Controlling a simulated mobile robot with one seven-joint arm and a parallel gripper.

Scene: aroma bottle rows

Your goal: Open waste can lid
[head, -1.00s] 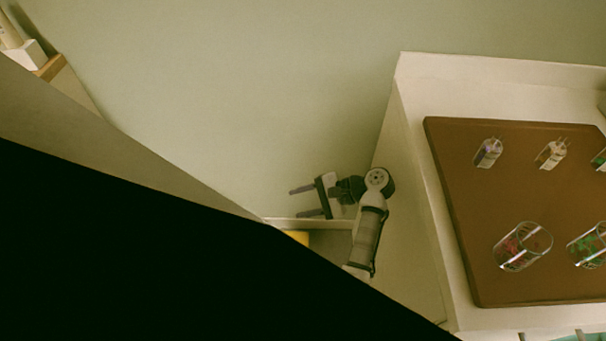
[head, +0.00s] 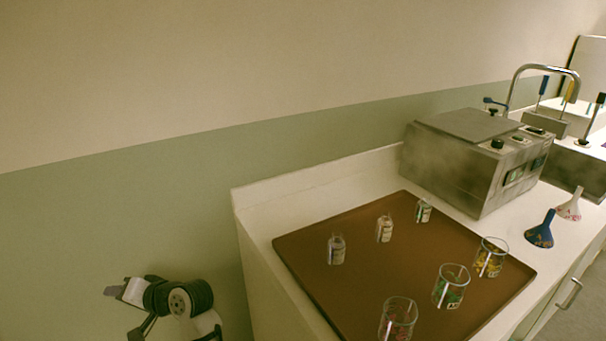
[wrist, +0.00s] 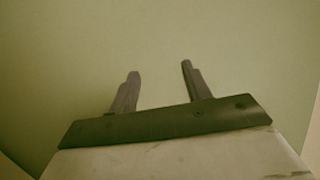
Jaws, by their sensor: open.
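No waste can or lid can be made out in either current view. My gripper (head: 112,291) is at the lower left of the head view, beside the left end of the counter and in front of the green wall. In the wrist view my gripper (wrist: 160,68) has its two dark fingers spread apart with nothing between them. Only plain greenish surface shows beyond the fingertips. The floor below my gripper is outside the head view.
A white counter (head: 250,218) stands to the right of my gripper.

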